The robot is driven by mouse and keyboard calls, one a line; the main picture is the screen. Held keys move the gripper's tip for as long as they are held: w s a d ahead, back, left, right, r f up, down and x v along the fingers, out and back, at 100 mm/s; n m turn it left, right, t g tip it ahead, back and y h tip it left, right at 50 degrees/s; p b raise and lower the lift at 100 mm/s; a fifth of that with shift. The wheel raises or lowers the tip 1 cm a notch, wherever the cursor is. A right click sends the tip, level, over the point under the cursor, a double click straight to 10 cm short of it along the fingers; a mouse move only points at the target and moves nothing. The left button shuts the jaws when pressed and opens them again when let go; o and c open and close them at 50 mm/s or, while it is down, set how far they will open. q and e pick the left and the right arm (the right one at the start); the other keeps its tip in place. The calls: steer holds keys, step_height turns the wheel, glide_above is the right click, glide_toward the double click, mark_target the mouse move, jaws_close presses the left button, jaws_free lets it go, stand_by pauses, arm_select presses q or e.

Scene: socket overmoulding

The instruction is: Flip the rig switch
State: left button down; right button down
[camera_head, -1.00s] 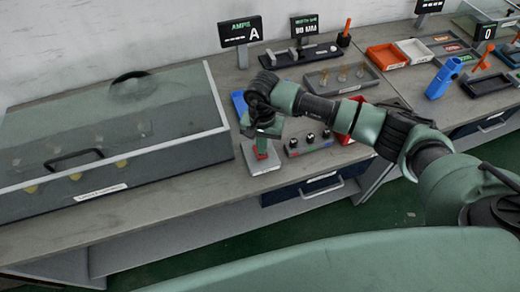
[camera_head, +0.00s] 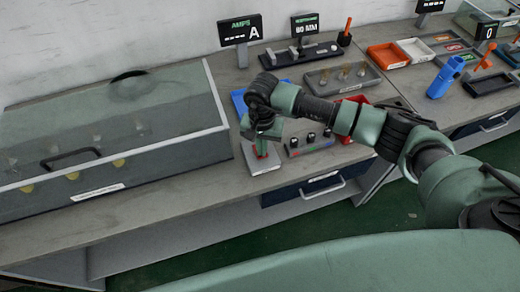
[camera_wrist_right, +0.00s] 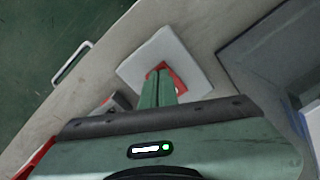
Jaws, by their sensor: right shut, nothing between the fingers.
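The rig switch, a pale square plate with a red part in its middle, sits near the bench's front edge. It shows in the head view (camera_head: 262,165) and in the right wrist view (camera_wrist_right: 190,62). My right gripper (camera_head: 261,148) points down over it, partly hiding the red part. In the wrist view its green fingers (camera_wrist_right: 160,78) are together, with nothing between them, and their tips are at the red part. I cannot tell whether they touch it. The switch's position is hard to make out. My left gripper is not in view.
A large clear-lidded box (camera_head: 110,135) stands left of the switch. A row of dark knobs (camera_head: 310,142) and a red tray (camera_head: 352,101) lie to the right. A display reading "AMPS" (camera_head: 240,30) stands behind. A drawer handle (camera_head: 322,188) juts out below the bench edge.

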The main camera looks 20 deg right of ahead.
steer(key=shift+f, duration=0.2)
steer(key=shift+w+r, duration=0.1)
steer(key=shift+r, duration=0.7)
steer(key=shift+r+p, duration=1.35)
steer(key=shift+r, duration=1.4)
steer(key=shift+f, duration=0.1)
